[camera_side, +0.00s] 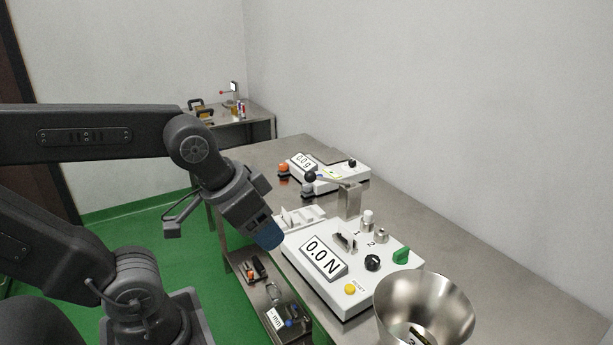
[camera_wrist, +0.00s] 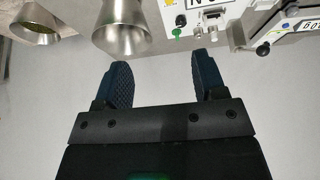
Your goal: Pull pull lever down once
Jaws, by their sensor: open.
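A lever with a black ball end (camera_side: 310,177) runs from a metal post (camera_side: 349,202) behind the white "0.0 N" tester box (camera_side: 336,296). It looks like the pull lever, and its ball sits at the top, left of the post. A dark ball on an arm also shows at the right of the wrist view (camera_wrist: 262,50). My gripper (camera_side: 270,238) hangs left of the tester box, apart from the lever. In the wrist view my two blue textured fingers (camera_wrist: 164,80) stand wide apart with nothing between them.
The tester box carries a yellow button (camera_side: 350,288), a black knob (camera_side: 372,262), and a green switch (camera_side: 401,255). A steel funnel bowl (camera_side: 452,300) stands at the front right. A scale (camera_side: 352,171) with an orange ball (camera_side: 283,168) beside it sits farther back.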

